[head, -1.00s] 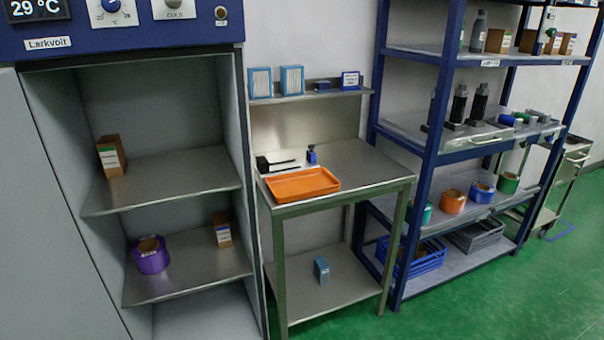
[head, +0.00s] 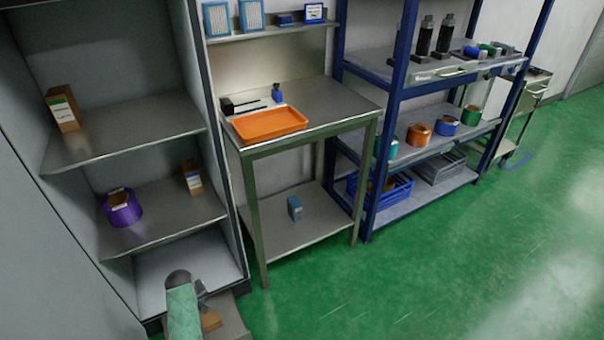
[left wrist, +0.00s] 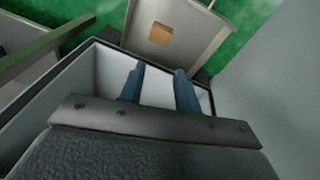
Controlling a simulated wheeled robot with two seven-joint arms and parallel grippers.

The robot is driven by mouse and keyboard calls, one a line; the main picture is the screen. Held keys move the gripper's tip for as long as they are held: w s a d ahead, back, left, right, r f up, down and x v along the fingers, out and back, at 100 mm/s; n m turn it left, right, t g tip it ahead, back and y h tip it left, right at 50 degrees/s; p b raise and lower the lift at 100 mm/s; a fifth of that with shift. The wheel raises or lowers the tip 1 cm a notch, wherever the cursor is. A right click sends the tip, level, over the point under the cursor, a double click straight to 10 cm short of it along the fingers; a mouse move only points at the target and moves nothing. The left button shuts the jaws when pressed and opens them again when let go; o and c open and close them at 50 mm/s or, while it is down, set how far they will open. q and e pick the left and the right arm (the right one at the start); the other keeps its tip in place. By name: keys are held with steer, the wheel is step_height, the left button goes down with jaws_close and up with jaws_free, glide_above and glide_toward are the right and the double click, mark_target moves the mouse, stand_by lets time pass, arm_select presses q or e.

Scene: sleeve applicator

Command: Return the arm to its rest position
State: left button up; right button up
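My left gripper (left wrist: 158,84) shows in the left wrist view with its two blue-grey fingers apart. Nothing is held between them. The pale floor of the cabinet's lowest bay (left wrist: 110,68) shows behind the fingers. In the head view, an arm link of mine with a green covering shows at the bottom, in front of the lowest bay (head: 218,262). The fingers cannot be made out there. My right gripper is in neither current view.
The cabinet's upper shelf (head: 150,130) holds a box; its lower shelf (head: 155,228) holds a purple roll (head: 122,208) and a box. A steel table (head: 340,100) with an orange tray (head: 235,124) stands right of it, then a blue rack (head: 384,130). Green floor (head: 440,260) is clear at right.

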arm_select(q)
steer(key=s+d+r+m+t, duration=0.1)
steer(key=d+r+m, duration=0.15)
steer(key=r, duration=0.45)
steer(key=s+d+r+m, duration=0.1)
steer(key=d+r+m, duration=0.15)
steer(key=r, duration=0.45)
steer(key=s+d+r+m+t+h, duration=0.1)
steer(key=s+d+r+m, duration=0.2)
steer(key=s+d+r, duration=0.85)
steer(key=s+d+r+m+h, duration=0.1)
steer(key=s+d+r+m, duration=0.15)
steer(key=s+d, duration=0.5)
steer(key=s+d+f+g, duration=0.1)
steer(key=s+f, duration=0.4)
steer(key=s, duration=0.6)
steer(key=shift+s+d+f+g+p, duration=0.2)
steer(key=shift+s+g+p, duration=0.15)
steer(key=shift+g, duration=0.15)
